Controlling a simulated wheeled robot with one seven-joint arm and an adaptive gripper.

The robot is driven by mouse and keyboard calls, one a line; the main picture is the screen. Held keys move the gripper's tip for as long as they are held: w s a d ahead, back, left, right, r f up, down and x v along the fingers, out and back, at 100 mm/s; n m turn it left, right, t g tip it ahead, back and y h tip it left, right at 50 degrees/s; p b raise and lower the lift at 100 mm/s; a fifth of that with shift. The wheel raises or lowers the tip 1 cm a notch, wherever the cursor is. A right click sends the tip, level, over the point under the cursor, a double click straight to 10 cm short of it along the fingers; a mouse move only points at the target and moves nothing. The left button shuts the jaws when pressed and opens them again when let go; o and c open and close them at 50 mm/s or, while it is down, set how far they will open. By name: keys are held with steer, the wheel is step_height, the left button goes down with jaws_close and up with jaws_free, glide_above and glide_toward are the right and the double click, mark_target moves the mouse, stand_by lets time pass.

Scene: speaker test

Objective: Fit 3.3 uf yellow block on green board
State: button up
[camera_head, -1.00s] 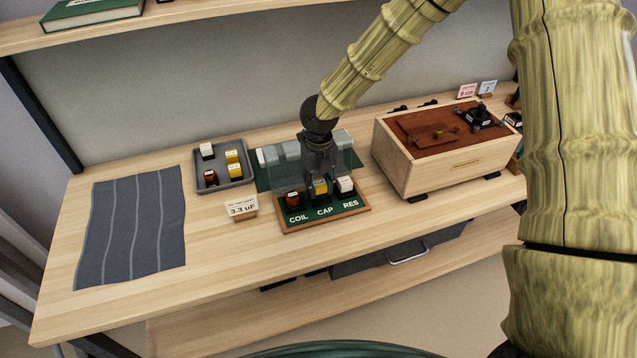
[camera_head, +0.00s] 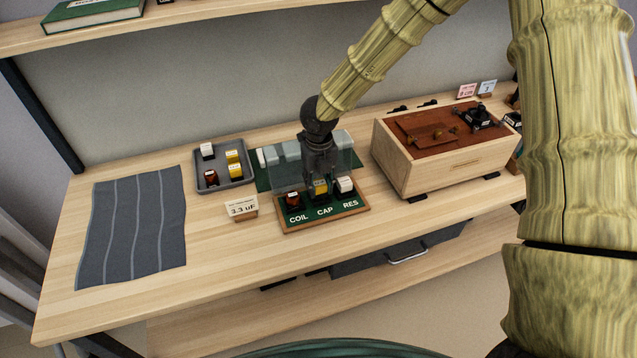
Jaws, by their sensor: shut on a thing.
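The green board (camera_head: 297,220) with a wooden frame lies on the bench, marked COIL, CAP and RES. A yellow block (camera_head: 321,188) is at the CAP place in the middle of the board. My gripper (camera_head: 320,180) points down over CAP and is shut on this yellow block. Its value is too small to read, and the gripper hides its upper part; I cannot tell whether it is fully seated. A red-brown block (camera_head: 293,199) stands at COIL and a white block (camera_head: 345,185) at RES. A card (camera_head: 242,207) reading 3.3 uF stands left of the board.
A grey tray (camera_head: 222,184) at the left holds yellow, white and red-brown blocks. A clear panel and grey parts (camera_head: 283,155) stand behind the board. A wooden box (camera_head: 440,165) is close on the right. A dark striped cloth (camera_head: 133,230) lies at the left; the front bench is clear.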

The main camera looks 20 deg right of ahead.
steer(key=shift+f, duration=0.85)
stand_by(2.6)
steer(key=o, duration=1)
steer(key=shift+r, duration=0.1)
